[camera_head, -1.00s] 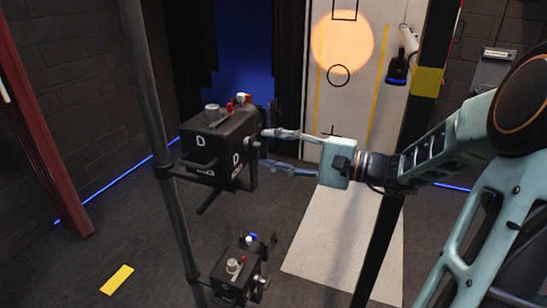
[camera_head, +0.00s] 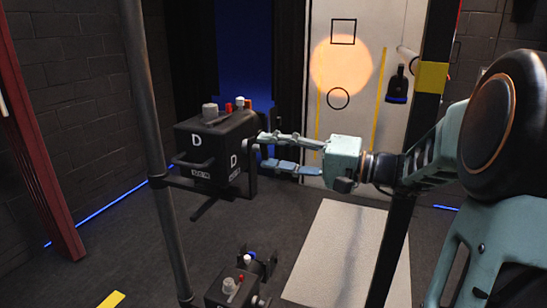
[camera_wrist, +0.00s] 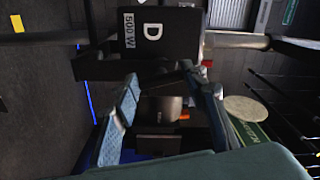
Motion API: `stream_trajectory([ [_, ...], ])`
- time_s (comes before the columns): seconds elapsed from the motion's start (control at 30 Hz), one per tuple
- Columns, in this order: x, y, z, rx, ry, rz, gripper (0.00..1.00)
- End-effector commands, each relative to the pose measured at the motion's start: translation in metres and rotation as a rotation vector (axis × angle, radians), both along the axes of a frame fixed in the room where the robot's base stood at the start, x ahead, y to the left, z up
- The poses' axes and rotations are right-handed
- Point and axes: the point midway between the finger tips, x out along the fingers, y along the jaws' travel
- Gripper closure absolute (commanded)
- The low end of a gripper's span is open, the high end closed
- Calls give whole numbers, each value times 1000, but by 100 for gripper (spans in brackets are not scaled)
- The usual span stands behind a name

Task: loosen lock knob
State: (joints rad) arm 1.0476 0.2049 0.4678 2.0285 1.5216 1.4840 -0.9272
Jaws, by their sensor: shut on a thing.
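The black box marked D (camera_head: 208,160) is held in a black yoke on an upright pole (camera_head: 160,140). It also shows at the top of the wrist view (camera_wrist: 175,32), with a D and 500 W label. My gripper (camera_head: 256,150) reaches in from the right to the box's right side, at the yoke arm. Its two fingers are closed on the dark lock knob (camera_wrist: 163,82) there. The knob is mostly hidden by the fingers in the head view and dark in the wrist view, so how far it is turned cannot be told.
A second black box (camera_head: 230,288) sits lower on the pole. A dark post with a yellow band (camera_head: 432,76) stands close behind my wrist. A pale mat (camera_head: 345,250) lies on the floor. A white panel with a lit spot (camera_head: 341,66) stands behind.

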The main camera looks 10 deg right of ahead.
Motion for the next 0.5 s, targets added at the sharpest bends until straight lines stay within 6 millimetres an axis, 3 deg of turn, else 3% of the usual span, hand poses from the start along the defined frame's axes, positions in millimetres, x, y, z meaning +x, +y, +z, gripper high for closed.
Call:
stream_trajectory([
  [0.37, 0, 0, 0, -2, -2, 1, 84],
  [0.4, 0, 0, 0, -1, -1, 1, 55],
  [0.5, 0, 0, 0, -1, -1, 1, 44],
])
